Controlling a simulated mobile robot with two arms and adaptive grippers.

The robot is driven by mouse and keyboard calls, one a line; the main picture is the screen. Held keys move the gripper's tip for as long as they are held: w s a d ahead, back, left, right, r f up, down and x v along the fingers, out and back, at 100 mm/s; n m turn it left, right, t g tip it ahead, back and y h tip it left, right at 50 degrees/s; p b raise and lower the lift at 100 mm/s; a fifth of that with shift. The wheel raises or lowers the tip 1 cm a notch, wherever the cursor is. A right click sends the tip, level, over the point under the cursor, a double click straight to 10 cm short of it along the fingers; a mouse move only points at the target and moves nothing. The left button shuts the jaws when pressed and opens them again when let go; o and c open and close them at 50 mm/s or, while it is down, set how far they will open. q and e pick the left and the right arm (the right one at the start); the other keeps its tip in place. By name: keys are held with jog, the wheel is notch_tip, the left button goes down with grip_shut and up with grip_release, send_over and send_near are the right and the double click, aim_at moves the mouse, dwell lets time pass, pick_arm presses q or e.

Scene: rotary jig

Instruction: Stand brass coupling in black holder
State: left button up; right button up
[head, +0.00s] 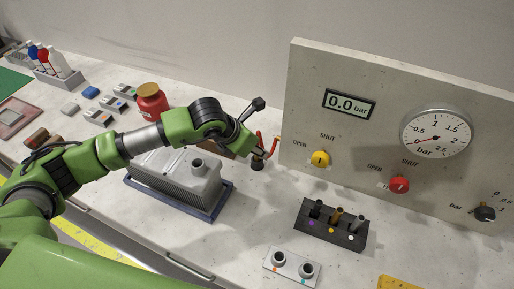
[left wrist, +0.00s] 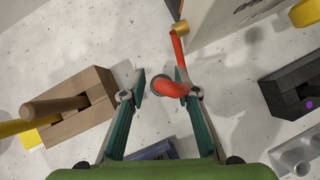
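The black holder (head: 346,241) stands on the bench in front of the panel, with purple, orange and white dots. Part of the holder shows at the right edge of the left wrist view (left wrist: 288,84). A red curved hose (left wrist: 178,52) has a brass-coloured end (left wrist: 180,27), which may be the brass coupling. My left gripper (left wrist: 164,92) is open over the bench; the hose's lower bend shows between its fingers, and contact cannot be told. My right gripper is out of view.
A grey finned housing (head: 170,182) in a blue tray is beneath my left arm. A grey two-socket block (head: 291,269) lies in front of the holder. A wooden block (left wrist: 70,118) is left of the gripper. The gauge panel (head: 370,105) stands behind.

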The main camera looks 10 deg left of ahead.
pick_arm(q)
jog(key=shift+r, duration=0.1)
jog(key=shift+r, duration=0.2)
jog(key=b+v, duration=0.3)
jog(key=v, duration=0.8)
jog(key=shift+s+a+r, duration=0.15)
jog(key=shift+s+r, duration=0.1)
jog(key=shift+r, duration=0.05)
